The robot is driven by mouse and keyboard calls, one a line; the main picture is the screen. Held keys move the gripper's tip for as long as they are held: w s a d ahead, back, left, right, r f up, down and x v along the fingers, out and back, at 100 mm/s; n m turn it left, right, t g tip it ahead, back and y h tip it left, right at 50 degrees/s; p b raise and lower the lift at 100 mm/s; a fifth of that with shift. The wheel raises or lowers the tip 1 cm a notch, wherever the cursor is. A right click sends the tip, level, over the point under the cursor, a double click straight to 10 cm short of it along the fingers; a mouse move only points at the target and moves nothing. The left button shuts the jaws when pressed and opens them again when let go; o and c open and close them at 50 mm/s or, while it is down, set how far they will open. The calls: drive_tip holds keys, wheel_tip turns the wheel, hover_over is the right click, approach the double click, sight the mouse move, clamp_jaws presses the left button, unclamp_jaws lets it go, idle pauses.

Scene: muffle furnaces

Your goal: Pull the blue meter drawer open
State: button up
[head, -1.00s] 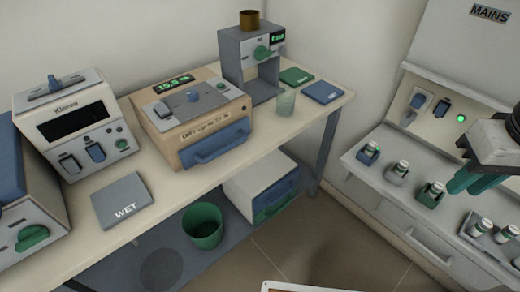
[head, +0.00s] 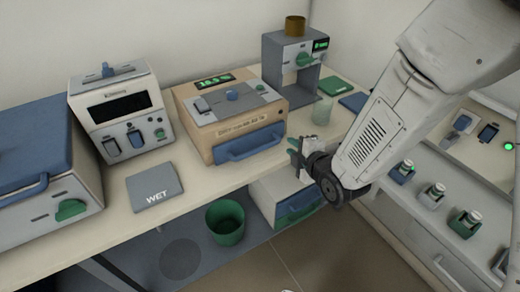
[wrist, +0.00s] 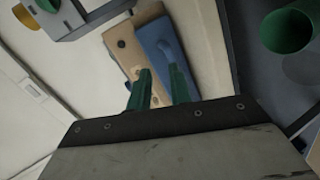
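The beige meter (head: 232,100) stands on the bench in the head view, its green display lit. Its blue drawer (head: 249,143), with a bar handle across the front, looks closed. The blue drawer front (wrist: 160,48) also shows in the wrist view beyond my fingers. My gripper (head: 296,152) is just right of the drawer, near the bench's front edge, apart from the handle in the head view. In the wrist view, my gripper's green fingers (wrist: 160,80) are spread with nothing visible between them. Part of the handle is hard to make out there.
A clear glass (head: 322,110) stands behind my gripper, beside a grey stand (head: 275,66). A grey WET pad (head: 153,186) lies left of the meter. A green bin (head: 225,222) and a white box (head: 268,203) sit below the bench.

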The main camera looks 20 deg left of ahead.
sight(259, 148)
drive_tip(key=s+a+f+n+y, duration=0.3)
drive_tip(key=s+a+f, duration=0.1)
drive_tip(key=a, duration=0.1)
drive_tip(key=shift+n, duration=0.3)
drive_tip(key=x, duration=0.7)
drive_tip(key=shift+w+r, duration=0.2)
drive_tip(key=shift+w, duration=0.15)
clamp_jaws()
